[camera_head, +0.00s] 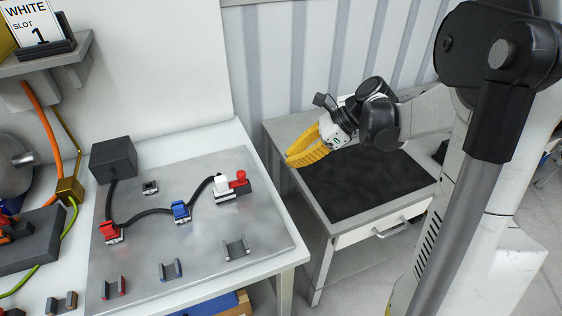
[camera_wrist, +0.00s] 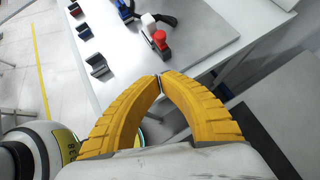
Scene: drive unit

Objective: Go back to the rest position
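My gripper (camera_head: 294,160) has yellow ribbed fingers and is raised over the left edge of the side cabinet, apart from the work table. In the wrist view my gripper (camera_wrist: 159,77) has its two fingertips together with nothing visible between them. A black cable runs across the metal plate (camera_head: 150,245) from a black box (camera_head: 113,158) through a red clip (camera_head: 110,232) and a blue clip (camera_head: 181,212) to a white block (camera_head: 221,183). A red-topped part (camera_head: 240,178) stands beside the white block. Both show in the wrist view, the white block (camera_wrist: 149,25) and the red part (camera_wrist: 160,40).
The side cabinet has a black mat (camera_head: 365,190) and a drawer handle (camera_head: 392,228). Empty holders, red (camera_head: 114,289), blue (camera_head: 171,270) and grey (camera_head: 237,249), line the plate's front. A shelf (camera_head: 45,62) with a sign (camera_head: 35,24) is upper left. A gap separates table and cabinet.

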